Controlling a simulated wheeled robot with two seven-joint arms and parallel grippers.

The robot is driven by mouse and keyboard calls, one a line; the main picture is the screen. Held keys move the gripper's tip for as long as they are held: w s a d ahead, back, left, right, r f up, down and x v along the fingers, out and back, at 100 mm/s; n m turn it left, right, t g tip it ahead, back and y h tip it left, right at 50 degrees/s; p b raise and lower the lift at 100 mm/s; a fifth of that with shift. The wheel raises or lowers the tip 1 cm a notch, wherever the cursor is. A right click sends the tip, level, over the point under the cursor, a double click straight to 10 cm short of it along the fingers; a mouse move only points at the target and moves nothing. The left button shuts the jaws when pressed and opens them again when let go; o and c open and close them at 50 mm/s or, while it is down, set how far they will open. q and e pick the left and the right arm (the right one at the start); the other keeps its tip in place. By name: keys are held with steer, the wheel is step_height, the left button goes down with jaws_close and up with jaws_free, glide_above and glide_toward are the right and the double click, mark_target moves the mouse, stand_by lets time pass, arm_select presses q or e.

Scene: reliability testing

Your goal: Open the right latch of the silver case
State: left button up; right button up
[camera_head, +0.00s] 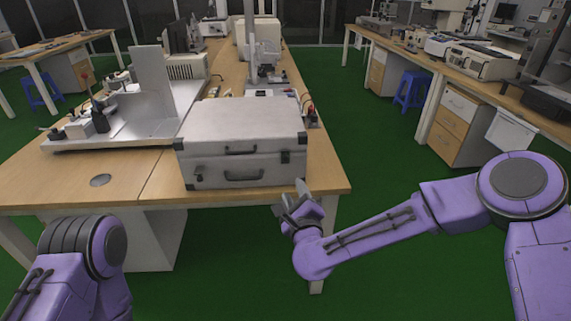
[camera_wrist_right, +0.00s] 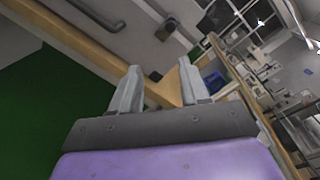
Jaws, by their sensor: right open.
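The silver case (camera_head: 235,125) lies closed on the near edge of the wooden table, its front facing me. Its right latch (camera_head: 285,157) is a small dark fitting on the front near the right end. My right gripper (camera_head: 301,197) is open and empty, just below and to the right of that latch, apart from the case. In the right wrist view the open fingers (camera_wrist_right: 162,87) point towards the case front (camera_wrist_right: 130,43), and the dark latch (camera_wrist_right: 166,29) shows above and between them. My left arm shows at the lower left, but its gripper is out of view.
The wooden table's edge (camera_head: 245,200) runs just below the case, close to my right gripper. A metal instrument with a flat base (camera_head: 130,115) stands left of the case. Small items (camera_head: 309,110) lie behind its right end. Green floor is free to the right.

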mark_target(287, 160)
steer(key=shift+m+t, duration=0.3)
steer(key=shift+m, duration=0.2)
steer(key=w, duration=0.3)
steer(key=w+r+p, duration=0.1)
steer(key=w, duration=0.3)
steer(key=w+a+r, duration=0.1)
steer(key=w, duration=0.3)
steer(key=shift+w+p, duration=0.15)
steer(key=shift+p, duration=0.25)
jaws_close()
